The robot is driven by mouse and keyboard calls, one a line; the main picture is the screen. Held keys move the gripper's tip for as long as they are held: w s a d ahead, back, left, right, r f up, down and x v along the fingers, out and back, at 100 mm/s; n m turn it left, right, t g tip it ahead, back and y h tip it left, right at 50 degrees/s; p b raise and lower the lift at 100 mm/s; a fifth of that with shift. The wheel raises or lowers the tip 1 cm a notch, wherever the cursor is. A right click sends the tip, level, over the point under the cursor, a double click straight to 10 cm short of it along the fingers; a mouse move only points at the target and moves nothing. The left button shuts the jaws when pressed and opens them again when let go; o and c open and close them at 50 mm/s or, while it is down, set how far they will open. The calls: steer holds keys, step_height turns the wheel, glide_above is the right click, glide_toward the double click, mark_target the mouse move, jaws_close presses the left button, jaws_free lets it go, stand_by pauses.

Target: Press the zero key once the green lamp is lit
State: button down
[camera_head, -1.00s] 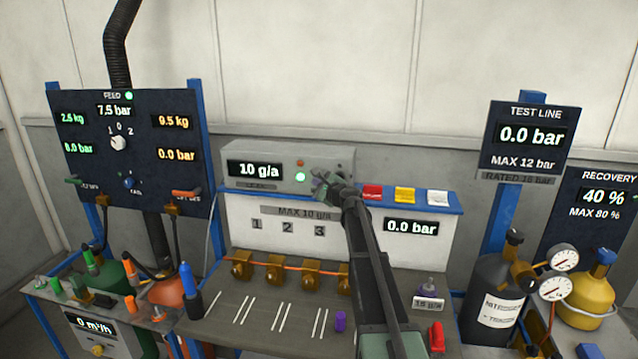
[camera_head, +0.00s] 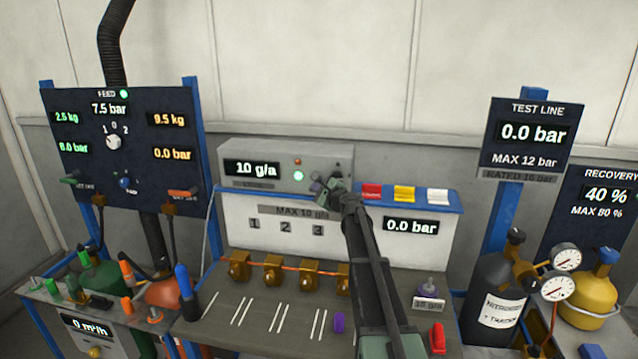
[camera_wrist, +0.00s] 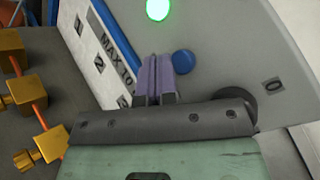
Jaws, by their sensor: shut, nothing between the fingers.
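The grey meter box (camera_head: 240,153) carries a display reading about "10 g/a". Its green lamp (camera_head: 298,175) is lit, and the lamp also glows at the top of the wrist view (camera_wrist: 158,8). My gripper (camera_head: 318,188) is shut and empty, in front of the box, just right of and below the lamp. In the wrist view its fingertips (camera_wrist: 154,62) lie close to a blue button (camera_wrist: 182,62); contact cannot be told.
A small red-orange lamp (camera_head: 297,161) sits above the green one. Red (camera_head: 371,191), yellow (camera_head: 404,194) and white (camera_head: 437,196) switches stand to the right. Brass valves (camera_head: 272,269) line the bench below. Gas cylinders (camera_head: 492,300) stand at the right.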

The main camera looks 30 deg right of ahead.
steer(key=s+a, duration=0.2)
steer(key=s, duration=0.1)
steer(key=shift+a+r, duration=0.15)
steer(key=shift+a, duration=0.15)
stand_by(0.4)
steer(key=s+a+f+n+g+y, duration=0.1)
steer(key=s+a+f+n+g, duration=0.5)
steer(key=s+n, duration=0.3)
steer(key=s+a+f+n+g+y, duration=0.2)
steer(key=s+a+f+n+g, duration=0.35)
steer(key=s+a+n, duration=0.3)
steer(key=s+a+f+n+g+h, duration=0.1)
steer(key=s+a+f+n+h, duration=0.1)
steer(key=s, duration=0.5)
steer(key=s+a+f+n+g+h, duration=0.1)
steer(key=s+a+n+g, duration=0.1)
steer(key=s+a, duration=0.2)
steer(key=s+a+f+n+g+h+b, duration=0.1)
steer(key=s+a+f+n+g+h, duration=0.1)
steer(key=s, duration=0.7)
steer(key=shift+s+a+f+n+h, duration=0.35)
steer(key=shift+a+n, duration=0.2)
steer(key=shift+a, duration=0.3)
